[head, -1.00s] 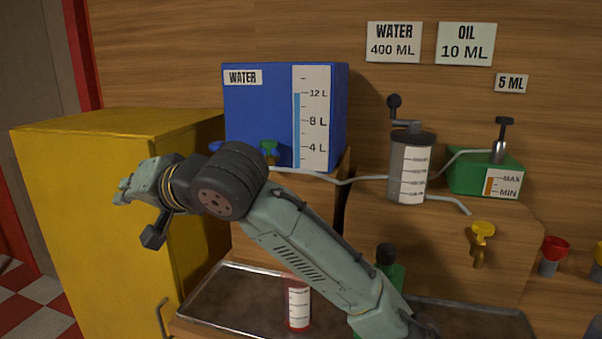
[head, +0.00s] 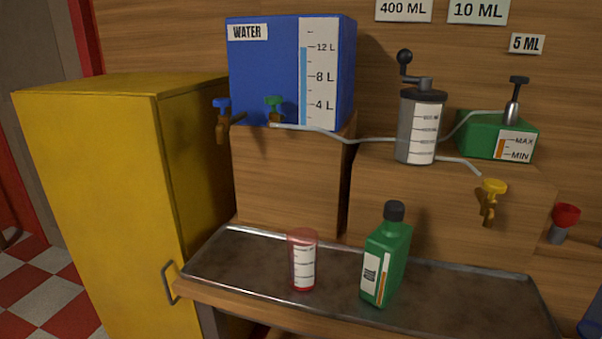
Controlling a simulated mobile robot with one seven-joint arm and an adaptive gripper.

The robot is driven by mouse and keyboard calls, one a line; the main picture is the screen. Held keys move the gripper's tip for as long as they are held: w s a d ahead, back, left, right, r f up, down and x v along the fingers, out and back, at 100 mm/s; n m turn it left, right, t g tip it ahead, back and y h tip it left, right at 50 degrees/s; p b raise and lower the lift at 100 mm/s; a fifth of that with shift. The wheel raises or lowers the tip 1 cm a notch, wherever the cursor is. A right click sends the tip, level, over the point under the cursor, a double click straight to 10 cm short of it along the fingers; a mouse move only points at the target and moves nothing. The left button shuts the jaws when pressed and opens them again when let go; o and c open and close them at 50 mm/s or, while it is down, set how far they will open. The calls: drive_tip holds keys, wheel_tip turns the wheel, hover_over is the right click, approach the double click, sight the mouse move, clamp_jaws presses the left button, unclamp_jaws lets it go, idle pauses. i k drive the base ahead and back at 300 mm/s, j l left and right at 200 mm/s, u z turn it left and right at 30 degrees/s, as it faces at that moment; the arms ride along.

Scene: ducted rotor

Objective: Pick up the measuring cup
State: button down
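The measuring cup (head: 303,262) is a clear, reddish cylinder with a white graduated label. It stands upright on the metal tray (head: 225,262), left of a green bottle. A little red shows at its bottom. My gripper and arm are not in the head view now, so I cannot see where they are relative to the cup.
A green bottle (head: 387,258) with a black cap stands close right of the cup. Behind are wooden blocks (head: 290,180) with a blue water tank (head: 265,80), taps and a grey canister (head: 419,128). A yellow cabinet (head: 105,190) stands left. The tray's left part is clear.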

sight(302, 242)
drive_tip(key=l, duration=0.7)
drive_tip(key=k+l+u, duration=0.15)
drive_tip(key=l, duration=0.5)
